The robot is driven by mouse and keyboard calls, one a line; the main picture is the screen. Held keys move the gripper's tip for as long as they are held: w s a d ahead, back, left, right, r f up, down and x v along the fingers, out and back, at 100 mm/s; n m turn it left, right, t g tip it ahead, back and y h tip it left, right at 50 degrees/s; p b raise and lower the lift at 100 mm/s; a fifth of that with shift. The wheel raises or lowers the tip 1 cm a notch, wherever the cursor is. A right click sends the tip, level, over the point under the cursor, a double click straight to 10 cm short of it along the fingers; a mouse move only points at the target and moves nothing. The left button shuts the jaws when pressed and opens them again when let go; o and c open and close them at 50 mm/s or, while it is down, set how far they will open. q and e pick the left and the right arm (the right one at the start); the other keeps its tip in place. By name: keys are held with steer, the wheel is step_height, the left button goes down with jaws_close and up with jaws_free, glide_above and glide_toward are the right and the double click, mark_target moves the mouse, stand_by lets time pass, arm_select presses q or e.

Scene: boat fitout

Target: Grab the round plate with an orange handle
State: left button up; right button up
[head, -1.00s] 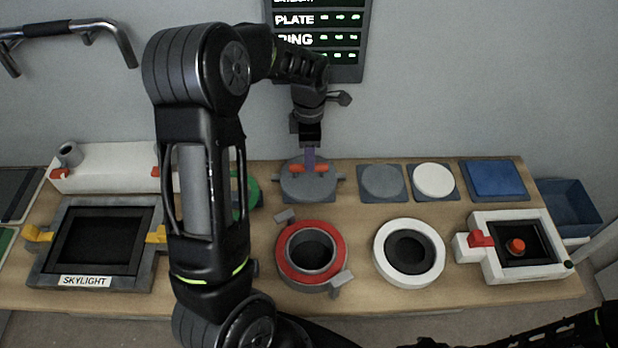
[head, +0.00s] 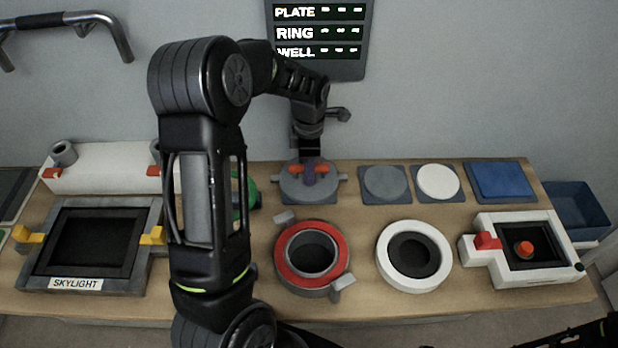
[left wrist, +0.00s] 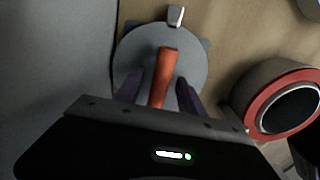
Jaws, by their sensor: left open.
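The round grey plate (head: 297,188) with an orange handle (head: 296,170) lies at the back middle of the table. My left gripper (head: 309,172) is at the handle, pointing down. In the left wrist view the grey plate (left wrist: 196,62) fills the middle and the orange handle (left wrist: 166,72) runs between the two purple fingers of my left gripper (left wrist: 158,92). The fingers are open, one on each side of the handle, with gaps visible. Whether the fingertips touch the plate I cannot tell. My right gripper is not seen.
A red-ringed well (head: 339,254) and a white ring (head: 443,254) stand in front of the plate. A grey disc (head: 384,182), a white disc (head: 438,181) and a blue pad (head: 497,181) lie to the right. A skylight frame (head: 48,267) is at left. A green object (head: 253,193) is partly hidden by my arm.

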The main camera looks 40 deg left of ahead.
arm_select(q)
steer(key=shift+c, duration=0.5)
jaws_close()
stand_by(1.1)
